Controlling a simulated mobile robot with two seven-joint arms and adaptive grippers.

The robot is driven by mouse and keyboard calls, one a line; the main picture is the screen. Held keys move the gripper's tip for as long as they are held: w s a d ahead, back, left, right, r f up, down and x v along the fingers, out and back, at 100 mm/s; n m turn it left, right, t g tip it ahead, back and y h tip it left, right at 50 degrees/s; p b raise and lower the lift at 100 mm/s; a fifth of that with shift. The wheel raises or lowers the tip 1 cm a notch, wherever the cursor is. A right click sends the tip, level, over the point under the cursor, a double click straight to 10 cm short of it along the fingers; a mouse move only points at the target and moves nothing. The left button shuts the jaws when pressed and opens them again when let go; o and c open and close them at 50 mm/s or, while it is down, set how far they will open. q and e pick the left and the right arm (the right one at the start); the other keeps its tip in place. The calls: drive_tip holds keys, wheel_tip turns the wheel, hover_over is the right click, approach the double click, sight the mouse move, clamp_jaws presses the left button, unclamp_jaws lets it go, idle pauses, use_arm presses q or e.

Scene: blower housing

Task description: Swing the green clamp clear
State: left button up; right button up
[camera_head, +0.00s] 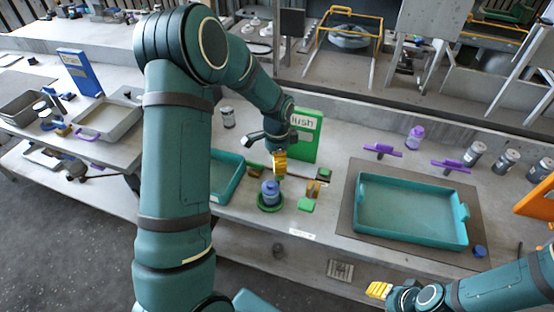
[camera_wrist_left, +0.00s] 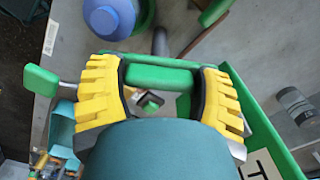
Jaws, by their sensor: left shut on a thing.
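My left gripper (camera_head: 280,164) is low over the bench beside the blue-capped part (camera_head: 270,187) that stands in a green ring (camera_head: 270,207). In the left wrist view the yellow fingers of my left gripper (camera_wrist_left: 162,92) are shut on a green bar, which I take for the green clamp (camera_wrist_left: 160,76). A green tab (camera_wrist_left: 42,80) shows left of the fingers; I cannot tell whether it joins the bar. The blue part (camera_wrist_left: 108,16) shows above it in that view. My right gripper (camera_head: 379,289) is low at the bottom right, its opening unclear.
A green sign (camera_head: 306,135) stands close behind my left gripper. Small green pieces (camera_head: 306,204) lie to its right. A teal tray (camera_head: 410,240) sits on a dark mat further right, with purple clamps (camera_head: 383,150) and jars (camera_head: 474,153) behind. Another teal tray (camera_head: 228,178) is at left.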

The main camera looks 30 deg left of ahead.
use_arm(q)
drive_tip(key=n, duration=0.6)
drive_tip(key=shift+w+r+n, duration=0.1)
drive_tip(key=shift+n, duration=0.2)
drive_tip(key=n, duration=0.4)
drive_tip(key=shift+n, duration=0.7)
drive_tip(key=o, duration=1.2)
wheel_tip(320, 180, up, 12)
